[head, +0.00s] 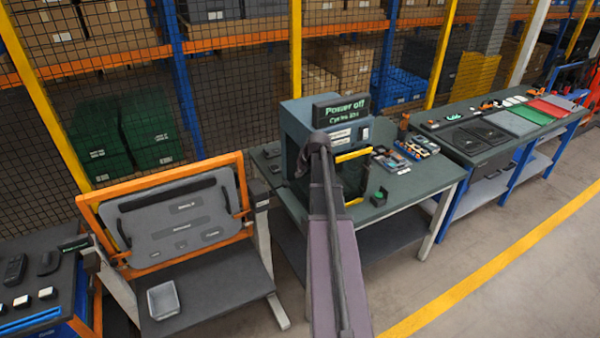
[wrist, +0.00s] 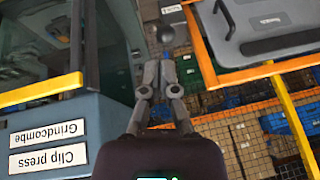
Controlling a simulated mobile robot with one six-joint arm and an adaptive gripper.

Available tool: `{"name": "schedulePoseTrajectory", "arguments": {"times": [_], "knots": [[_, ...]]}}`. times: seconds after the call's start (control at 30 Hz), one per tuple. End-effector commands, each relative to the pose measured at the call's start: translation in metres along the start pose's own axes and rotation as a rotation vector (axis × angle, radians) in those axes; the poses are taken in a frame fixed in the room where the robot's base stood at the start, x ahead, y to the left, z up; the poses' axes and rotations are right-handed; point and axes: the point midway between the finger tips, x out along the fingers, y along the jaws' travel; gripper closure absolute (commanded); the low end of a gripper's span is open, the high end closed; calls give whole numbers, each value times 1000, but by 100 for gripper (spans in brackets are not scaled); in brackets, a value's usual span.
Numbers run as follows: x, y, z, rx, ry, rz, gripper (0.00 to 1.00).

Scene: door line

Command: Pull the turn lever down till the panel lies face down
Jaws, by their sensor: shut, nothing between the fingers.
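The grey panel (head: 178,218) sits in an orange frame (head: 245,208) on a stand at the left of the head view. It leans back with its labelled face showing. The panel (wrist: 268,22) also shows at the upper right of the wrist view, upside down. A dark round knob (wrist: 165,33), which looks like the turn lever's end, lies beyond my fingertips in the wrist view; I cannot tell how far. In the head view a dark fitting is at the frame's right side. My gripper (wrist: 160,68) is shut and empty, apart from the knob. My arm hides it in the head view.
The clip press (head: 300,125) stands on a green bench just right of the panel stand, and its housing (wrist: 60,135) fills the wrist view's left. A mesh fence runs behind. The floor at right is clear.

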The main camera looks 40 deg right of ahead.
Motion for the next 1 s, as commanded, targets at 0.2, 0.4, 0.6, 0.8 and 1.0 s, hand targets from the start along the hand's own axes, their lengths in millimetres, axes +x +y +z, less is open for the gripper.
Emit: {"name": "schedulePoseTrajectory", "arguments": {"times": [0.2,0.4,0.6,0.8,1.0], "knots": [[17,-11,12,-9,-14,-3,100],[35,-27,24,-19,-33,-8,100],[52,-42,37,-31,-54,-11,100],[69,-57,51,-41,-72,-14,100],[86,-72,64,-52,-92,-16,100]]}}
